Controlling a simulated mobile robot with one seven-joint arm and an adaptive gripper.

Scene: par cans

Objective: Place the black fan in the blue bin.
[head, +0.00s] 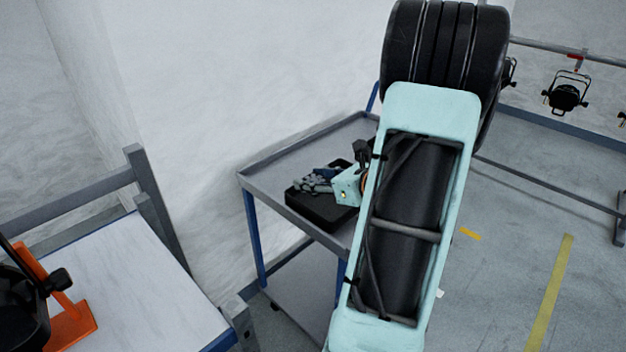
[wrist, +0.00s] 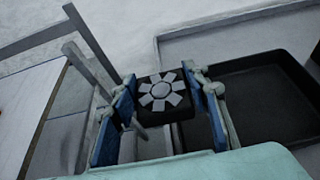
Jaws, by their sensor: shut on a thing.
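The black fan (wrist: 178,104), a small dark square with a pale bladed face, sits between the blue fingers of my gripper (wrist: 167,88) in the wrist view. The gripper is shut on it. In the head view my gripper (head: 318,180) is over the left part of a black open tray (head: 322,213) on the cart; the fan cannot be made out there. In the wrist view the fan appears beside the left wall of that tray (wrist: 262,92), whose visible floor is bare. I see no blue bin in either view.
The grey cart (head: 268,177) has a raised rim and blue legs. A white-topped table (head: 130,275) with an orange-framed lamp (head: 72,322) stands at the left. A par can (head: 566,96) hangs on a rail at the right. Open floor (head: 500,270) lies right of the arm.

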